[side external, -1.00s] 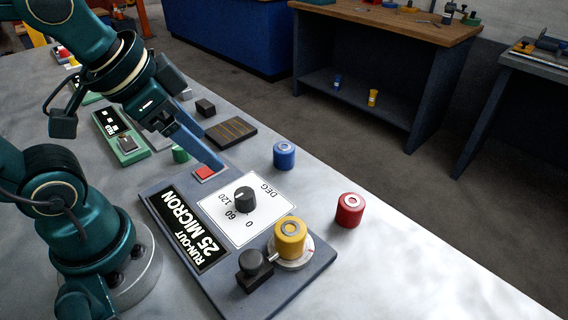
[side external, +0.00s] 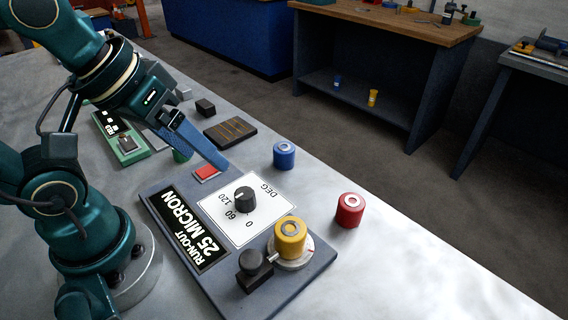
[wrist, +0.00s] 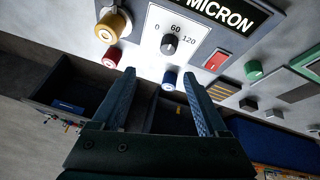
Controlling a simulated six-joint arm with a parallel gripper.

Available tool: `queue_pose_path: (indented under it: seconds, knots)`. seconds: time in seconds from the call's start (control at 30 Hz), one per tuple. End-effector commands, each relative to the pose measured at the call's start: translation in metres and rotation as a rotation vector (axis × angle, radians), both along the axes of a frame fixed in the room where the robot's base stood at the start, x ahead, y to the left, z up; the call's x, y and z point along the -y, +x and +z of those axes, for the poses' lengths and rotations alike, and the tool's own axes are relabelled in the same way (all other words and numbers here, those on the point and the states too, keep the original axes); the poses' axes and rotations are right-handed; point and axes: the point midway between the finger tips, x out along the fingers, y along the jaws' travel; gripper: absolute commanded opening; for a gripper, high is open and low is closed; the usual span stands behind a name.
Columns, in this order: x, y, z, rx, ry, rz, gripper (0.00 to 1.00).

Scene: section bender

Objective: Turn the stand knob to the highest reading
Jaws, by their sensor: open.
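The black stand knob (side external: 245,197) sits on a white plate (side external: 262,215) marked 0, 60, 120 and DEG. In the wrist view the knob (wrist: 170,43) lies below the 60; its exact pointer reading is too small to tell. My gripper (side external: 224,167) is above the stand near the red button (side external: 207,172), up and left of the knob and apart from it. In the wrist view my gripper (wrist: 159,74) has two blue fingers spread wide with nothing between them. The stand's display (side external: 196,232) reads RUN-OUT 25 MICRON.
A yellow-capped cylinder (side external: 290,236) and a black clamp block (side external: 254,266) stand on the stand's near end. A blue cylinder (side external: 284,155) and a red one (side external: 349,210) stand on the bench beside it. A dark slotted block (side external: 230,132) lies behind. The bench's right front is clear.

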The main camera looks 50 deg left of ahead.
Motion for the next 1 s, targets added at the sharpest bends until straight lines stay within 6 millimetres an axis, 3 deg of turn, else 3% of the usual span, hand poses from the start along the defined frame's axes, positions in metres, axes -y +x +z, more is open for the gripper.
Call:
queue_pose_path:
  seconds: [0.27, 0.6, 0.8, 1.0]
  knots:
    - [0.004, 0.030, -0.009, -0.232, -0.300, 0.475, 0.77]
    - [-0.018, 0.071, -0.053, -0.569, -0.566, 1.063, 0.77]
    - [-0.032, 0.075, -0.077, -0.674, -0.602, 1.181, 0.77]
    - [-0.032, 0.073, -0.090, -0.700, -0.606, 1.207, 0.77]
